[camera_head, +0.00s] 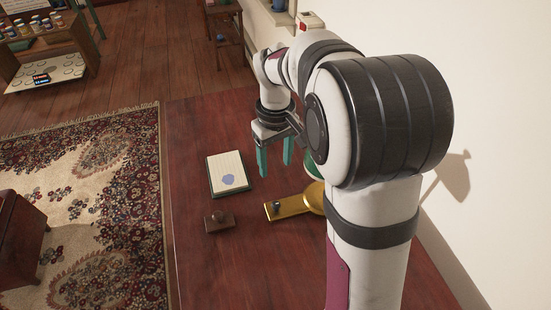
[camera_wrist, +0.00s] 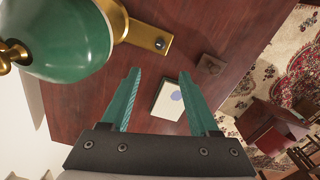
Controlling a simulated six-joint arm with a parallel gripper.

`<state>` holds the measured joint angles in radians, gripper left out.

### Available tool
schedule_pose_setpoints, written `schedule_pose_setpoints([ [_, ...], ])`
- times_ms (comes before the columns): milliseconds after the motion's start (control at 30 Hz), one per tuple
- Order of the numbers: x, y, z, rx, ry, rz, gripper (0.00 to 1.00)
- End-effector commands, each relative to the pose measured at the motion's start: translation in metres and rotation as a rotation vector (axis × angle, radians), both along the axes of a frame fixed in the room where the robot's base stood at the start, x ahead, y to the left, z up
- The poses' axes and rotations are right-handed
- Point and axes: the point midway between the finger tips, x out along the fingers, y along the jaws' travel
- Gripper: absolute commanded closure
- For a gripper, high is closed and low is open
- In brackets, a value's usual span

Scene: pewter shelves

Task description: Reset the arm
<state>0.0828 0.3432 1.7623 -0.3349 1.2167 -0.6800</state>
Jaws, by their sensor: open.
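My gripper (camera_head: 275,160) hangs above the dark red table (camera_head: 215,270), its two teal fingers pointing down. The fingers are apart with nothing between them. In the wrist view my gripper (camera_wrist: 160,98) is also open, with the table below. My arm is bent over the right side of the head view and hides part of the table and wall.
A notepad (camera_head: 225,170) with a blue mark lies left of my gripper, and a small brown block (camera_head: 219,221) sits nearer. A lamp with a brass base (camera_head: 290,207) and green shade (camera_wrist: 68,38) stands close to my arm. A white wall (camera_head: 500,130) is at right.

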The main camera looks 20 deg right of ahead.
Motion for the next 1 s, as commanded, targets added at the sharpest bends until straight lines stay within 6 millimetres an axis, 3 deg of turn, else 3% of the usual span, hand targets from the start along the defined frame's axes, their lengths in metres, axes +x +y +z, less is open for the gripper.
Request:
schedule_pose_setpoints([
  [433, 0.0, 0.0, 0.003, 0.0, 0.0, 0.0, 0.39],
  [500, -0.008, 0.003, 0.008, 0.004, -0.001, -0.023, 0.39],
  [567, -0.032, 0.011, 0.021, 0.019, -0.002, -0.093, 0.39],
  [700, -0.134, 0.039, 0.047, 0.077, 0.018, -0.381, 0.39],
  [800, -0.2, 0.054, 0.043, 0.114, 0.044, -0.568, 0.39],
  [900, -0.24, 0.063, 0.034, 0.137, 0.068, -0.69, 0.39],
  [1000, -0.255, 0.066, 0.028, 0.144, 0.079, -0.742, 0.39],
])
